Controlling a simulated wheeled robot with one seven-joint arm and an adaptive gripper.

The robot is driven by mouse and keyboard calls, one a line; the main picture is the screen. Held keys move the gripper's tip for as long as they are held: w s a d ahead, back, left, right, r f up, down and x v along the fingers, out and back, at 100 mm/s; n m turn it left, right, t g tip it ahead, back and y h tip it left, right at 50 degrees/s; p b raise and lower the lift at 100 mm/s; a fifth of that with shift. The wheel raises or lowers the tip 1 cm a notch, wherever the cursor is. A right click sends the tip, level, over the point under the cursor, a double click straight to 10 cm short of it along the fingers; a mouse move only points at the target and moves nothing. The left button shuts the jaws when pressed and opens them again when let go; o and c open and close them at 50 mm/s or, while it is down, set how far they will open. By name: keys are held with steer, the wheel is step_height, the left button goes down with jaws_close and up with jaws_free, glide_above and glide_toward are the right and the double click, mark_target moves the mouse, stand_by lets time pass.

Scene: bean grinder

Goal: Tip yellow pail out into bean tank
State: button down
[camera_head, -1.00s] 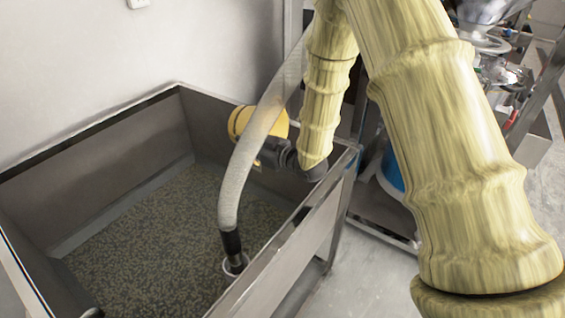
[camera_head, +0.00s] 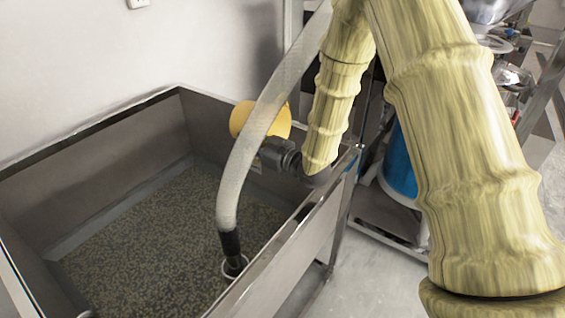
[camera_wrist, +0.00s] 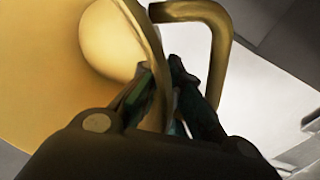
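The yellow pail (camera_head: 280,122) hangs over the far right part of the bean tank (camera_head: 95,133), tilted and partly hidden behind the hose. The tank is a grey metal box with a layer of beans (camera_head: 150,240) on its floor. My gripper (camera_head: 262,157) is beside the pail, just inside the tank's right wall. In the wrist view the pail (camera_wrist: 45,60) fills the left side, and a bent yellow handle (camera_wrist: 222,45) stands to the right. My fingers (camera_wrist: 165,92) close around a curved yellow strip of the pail. I cannot see the pail's contents.
A pale flexible hose (camera_head: 240,165) with a black end runs down into the tank, in front of the pail. A blue container (camera_head: 400,165) and metal machinery (camera_head: 510,75) stand to the right of the tank. A wall is behind.

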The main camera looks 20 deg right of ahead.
mark_target(261, 132)
steer(key=shift+s+d+r+t+y+b, duration=0.35)
steer(key=shift+t+y+b, duration=0.2)
steer(key=shift+b, duration=0.7)
steer(key=shift+r+t, duration=0.25)
steer(key=shift+s+d+r+m+t+y+b, duration=0.1)
steer(key=shift+s+d+r+t+y+b, duration=0.15)
steer(key=shift+r+t+b, duration=0.35)
steer(key=shift+s+d+r+m+t+y+b, duration=0.1)
steer(key=shift+s+d+r+t+y+b, duration=0.2)
steer(key=shift+r+b, duration=0.6)
steer(key=shift+s+d+r+m+t+y+b, duration=0.1)
steer(key=shift+s+d+r+t+y+b, duration=0.25)
steer(key=shift+b, duration=0.6)
steer(key=shift+w+a+r, duration=0.1)
steer(key=shift+a, duration=0.05)
